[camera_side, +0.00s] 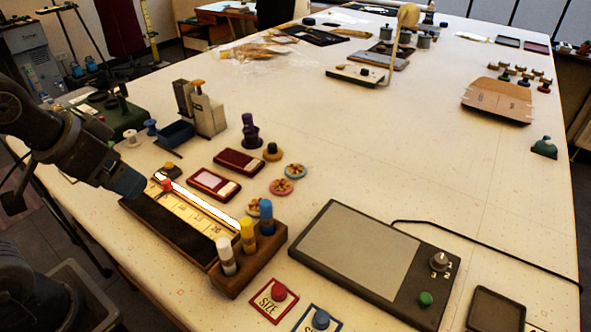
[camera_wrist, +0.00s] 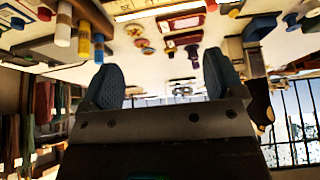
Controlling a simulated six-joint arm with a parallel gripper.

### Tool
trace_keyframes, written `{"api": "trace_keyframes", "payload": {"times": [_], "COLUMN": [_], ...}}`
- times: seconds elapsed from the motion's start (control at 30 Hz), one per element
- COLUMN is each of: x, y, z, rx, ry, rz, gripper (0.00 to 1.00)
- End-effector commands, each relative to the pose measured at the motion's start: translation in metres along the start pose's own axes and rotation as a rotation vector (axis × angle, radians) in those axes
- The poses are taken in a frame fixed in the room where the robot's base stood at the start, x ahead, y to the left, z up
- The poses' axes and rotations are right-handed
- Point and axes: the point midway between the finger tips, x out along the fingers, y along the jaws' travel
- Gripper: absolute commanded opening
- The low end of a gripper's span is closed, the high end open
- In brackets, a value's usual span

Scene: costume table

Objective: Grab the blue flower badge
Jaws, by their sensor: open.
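The blue flower badge (camera_side: 295,170) is a small round disc with a blue rim and a flower pattern. It lies flat on the pale table, behind a pink flower badge (camera_side: 281,186) and a yellowish one (camera_side: 259,207). In the wrist view the blue badge (camera_wrist: 148,50) is small and its colour is hard to make out. My gripper (camera_side: 128,185) is at the left, above the table's left part and well apart from the badges. In the wrist view my gripper (camera_wrist: 162,75) has its two fingers spread, with nothing between them.
Dark red cases (camera_side: 214,184) lie left of the badges. A purple spool (camera_side: 250,132) stands behind them. A large grey tablet (camera_side: 360,250) lies front right.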

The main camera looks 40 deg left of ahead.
Motion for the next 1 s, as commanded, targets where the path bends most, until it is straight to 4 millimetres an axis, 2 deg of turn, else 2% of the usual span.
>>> {"api": "trace_keyframes", "payload": {"times": [0.2,0.33,0.47,0.67,0.87,1.0], "x": [0.000,-0.002,-0.002,0.018,0.062,0.104], "y": [0.000,0.002,0.007,0.020,0.038,0.054], "z": [-0.002,-0.021,-0.062,-0.136,-0.200,-0.235], "rx": [0.001,0.010,0.031,0.071,0.112,0.141], "ry": [-0.002,-0.023,-0.067,-0.148,-0.227,-0.282], "rz": [0.000,0.004,0.013,0.027,0.040,0.048], "gripper": [0.87,0.87,0.87,0.87,0.87,0.87]}}
